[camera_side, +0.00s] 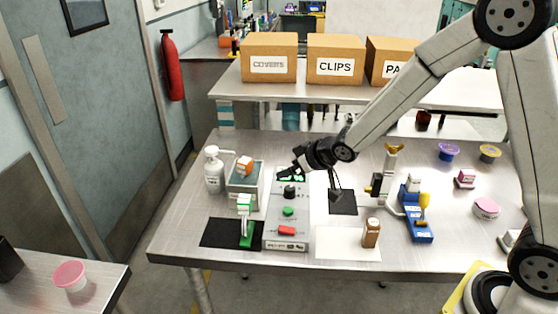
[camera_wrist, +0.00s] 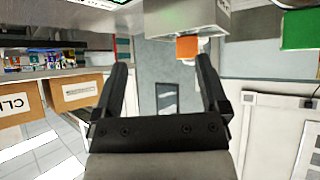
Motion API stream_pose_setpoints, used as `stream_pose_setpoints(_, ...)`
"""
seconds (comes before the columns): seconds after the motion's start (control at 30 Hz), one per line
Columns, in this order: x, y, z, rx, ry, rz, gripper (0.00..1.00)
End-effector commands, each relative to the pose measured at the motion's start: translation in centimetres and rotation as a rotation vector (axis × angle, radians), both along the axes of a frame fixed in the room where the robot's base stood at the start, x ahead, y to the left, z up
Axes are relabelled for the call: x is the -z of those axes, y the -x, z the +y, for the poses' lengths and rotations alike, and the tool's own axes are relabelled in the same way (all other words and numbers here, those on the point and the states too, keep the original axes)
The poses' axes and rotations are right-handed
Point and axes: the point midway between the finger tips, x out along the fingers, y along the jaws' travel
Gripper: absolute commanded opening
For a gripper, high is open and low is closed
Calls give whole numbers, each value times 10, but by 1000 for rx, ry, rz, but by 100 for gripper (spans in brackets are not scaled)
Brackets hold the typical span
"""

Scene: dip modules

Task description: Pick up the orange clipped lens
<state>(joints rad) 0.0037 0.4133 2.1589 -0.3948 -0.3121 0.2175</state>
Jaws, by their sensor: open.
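The orange clipped lens (camera_side: 245,163) shows as a small orange piece with a white part, at the top of the grey box-shaped bath (camera_side: 246,190) on the table's left. In the wrist view the orange piece (camera_wrist: 187,46) shows beyond my fingers, near the right one, beside a grey box wall (camera_wrist: 184,22). My gripper (camera_side: 287,172) is above the control panel, to the right of the lens and apart from it. Its fingers also show in the wrist view (camera_wrist: 161,72), spread with nothing between them. Whether the lens touches the bath's rim is unclear.
A white bottle (camera_side: 213,172) stands left of the bath. A green-and-white holder (camera_side: 245,222) stands in front on a black mat (camera_side: 218,233). The control panel (camera_side: 288,215) lies below my gripper. A brown bottle (camera_side: 371,233) and blue stand (camera_side: 416,222) are to the right.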

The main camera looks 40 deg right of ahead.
Motion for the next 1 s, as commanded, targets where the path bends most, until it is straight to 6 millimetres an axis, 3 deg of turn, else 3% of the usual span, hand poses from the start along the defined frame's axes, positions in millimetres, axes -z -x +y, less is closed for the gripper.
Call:
stream_pose_setpoints(0.1,0,-34,14,-74,-41,-114,94)
stream_pose_setpoints(0.3,-2,-66,34,-175,-107,-245,94)
stream_pose_setpoints(1.0,5,-94,50,-214,-134,-289,94)
